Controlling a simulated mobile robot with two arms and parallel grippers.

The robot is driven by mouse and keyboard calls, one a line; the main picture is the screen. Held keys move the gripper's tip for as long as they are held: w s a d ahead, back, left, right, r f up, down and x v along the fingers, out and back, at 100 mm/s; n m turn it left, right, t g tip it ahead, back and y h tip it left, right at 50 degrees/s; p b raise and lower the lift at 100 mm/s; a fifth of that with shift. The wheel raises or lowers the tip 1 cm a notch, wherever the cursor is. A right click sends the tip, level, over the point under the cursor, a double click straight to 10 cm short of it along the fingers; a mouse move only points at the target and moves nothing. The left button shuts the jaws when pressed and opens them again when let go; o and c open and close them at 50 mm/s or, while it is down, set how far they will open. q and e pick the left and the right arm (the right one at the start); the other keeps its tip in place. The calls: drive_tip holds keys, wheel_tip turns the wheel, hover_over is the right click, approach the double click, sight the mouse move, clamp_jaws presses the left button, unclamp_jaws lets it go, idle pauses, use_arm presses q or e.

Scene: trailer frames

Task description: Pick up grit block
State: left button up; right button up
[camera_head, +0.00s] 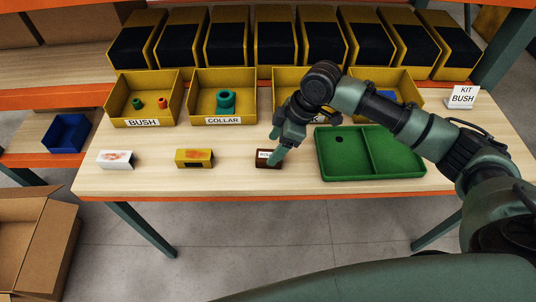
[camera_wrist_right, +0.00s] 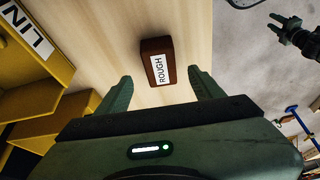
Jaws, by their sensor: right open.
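The grit block is a small dark brown block with a white label. It lies on the wooden table in the head view (camera_head: 262,163), and its label reads ROUGH in the right wrist view (camera_wrist_right: 145,50). My right gripper (camera_head: 280,148) is open, close above the block, and hides part of it in the head view. In the right wrist view the block lies ahead of the two parted fingertips (camera_wrist_right: 161,78), with nothing held between them.
A green two-part tray (camera_head: 345,174) lies right of the block. A yellow block (camera_head: 194,158) and a white block (camera_head: 116,159) lie to its left. Yellow bins, including COLLAR (camera_head: 222,104) and BUSH (camera_head: 142,108), stand behind. The table's front edge is close.

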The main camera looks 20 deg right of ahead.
sight(269, 154)
drive_tip(key=x, duration=0.3)
drive_tip(key=p+x, duration=0.1)
drive_tip(key=shift+s+d+f, duration=0.15)
drive_tip(key=shift+f, duration=0.4)
drive_tip(key=c, duration=1.5)
use_arm(q)
drive_tip(key=shift+w+r, duration=0.15)
drive_tip(key=shift+r, duration=0.55)
use_arm(e)
clamp_jaws()
